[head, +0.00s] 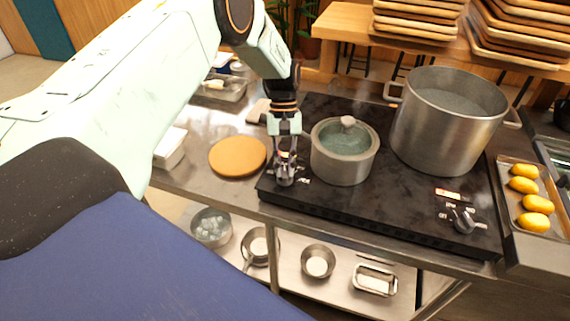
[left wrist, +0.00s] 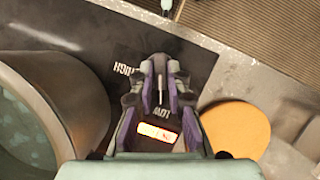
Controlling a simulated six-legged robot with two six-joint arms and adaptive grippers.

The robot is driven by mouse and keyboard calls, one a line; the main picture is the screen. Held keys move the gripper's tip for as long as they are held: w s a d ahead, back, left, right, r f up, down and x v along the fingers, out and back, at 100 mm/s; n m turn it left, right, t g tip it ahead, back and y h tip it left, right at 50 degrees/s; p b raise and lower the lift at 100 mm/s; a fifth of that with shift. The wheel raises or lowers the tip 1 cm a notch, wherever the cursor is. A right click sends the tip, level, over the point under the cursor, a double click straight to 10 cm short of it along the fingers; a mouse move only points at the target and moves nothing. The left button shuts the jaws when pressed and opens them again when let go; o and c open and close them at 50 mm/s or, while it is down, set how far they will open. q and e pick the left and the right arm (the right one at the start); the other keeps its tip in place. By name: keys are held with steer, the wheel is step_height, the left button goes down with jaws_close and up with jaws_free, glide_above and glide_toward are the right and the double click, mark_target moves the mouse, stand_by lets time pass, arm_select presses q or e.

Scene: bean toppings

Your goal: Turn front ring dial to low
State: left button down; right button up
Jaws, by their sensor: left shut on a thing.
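A dark cooktop (head: 340,205) is set in the steel counter and has a dial at its front left and another dial (head: 462,219) at its front right. My left gripper (head: 286,180) points down over the front left dial and is shut on it, largely hiding it in the head view. In the left wrist view the fingers of my left gripper (left wrist: 160,85) close around the dial's narrow grip. Printed marks surround it, including LOW (left wrist: 162,112), which lies just below the fingers. A lit indicator (left wrist: 157,133) glows orange-red there. My right gripper is out of view.
A lidded pot (head: 342,166) stands on the cooktop just right of my left gripper. A large steel pot (head: 440,130) stands farther right. A round wooden board (head: 237,157) lies to the left. A tray of yellow items (head: 508,216) is at the far right.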

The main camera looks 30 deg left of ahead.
arm_select(q)
steer(key=shift+w+r, duration=0.2)
steer(key=shift+w, duration=0.05)
steer(key=c, duration=1.7)
jaws_free()
steer(key=o, duration=0.4)
steer(key=shift+s+f, duration=0.1)
steer(key=shift+s, duration=0.1)
steer(key=v, duration=1.2)
steer(key=shift+s, duration=0.1)
